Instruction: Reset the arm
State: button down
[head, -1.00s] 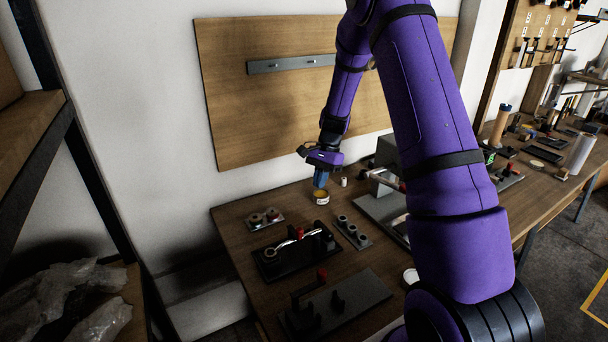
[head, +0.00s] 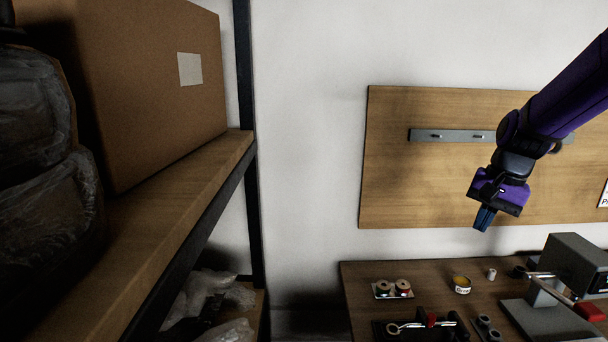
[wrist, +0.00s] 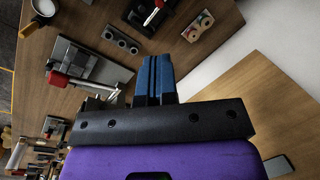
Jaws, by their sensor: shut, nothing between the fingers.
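My purple arm reaches in from the right in the head view. My gripper (head: 485,218) has blue fingers pointing down, in front of the wooden wall board and above the workbench (head: 362,279). In the wrist view my gripper (wrist: 153,66) shows its blue fingers pressed together with nothing between them. It is apart from the bench and everything on it.
The bench holds a small tray with two spools (head: 394,288), a yellow-topped tin (head: 461,284), a black fixture (head: 398,332) and a grey machine (head: 576,262). The wooden board (head: 420,180) carries a metal rail. A shelf (head: 190,205) with a cardboard box (head: 150,90) stands left.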

jog(key=s+a+r+n+t, duration=0.1)
jog(key=s+r+n, duration=0.1)
jog(key=s, duration=0.5)
jog(key=s+a+r+n+t+h, duration=0.1)
jog(key=s+a+r+n+t, duration=0.1)
jog(key=s, duration=0.5)
jog(key=s+a+r+n+t+h, duration=0.1)
jog(key=s+a+r+n, duration=0.1)
jog(key=s+r, duration=0.3)
jog(key=s+n, duration=0.1)
jog(key=s, duration=0.2)
jog(key=shift+r+t, duration=0.15)
jog(key=shift+t, duration=0.15)
jog(key=shift+s, duration=0.1)
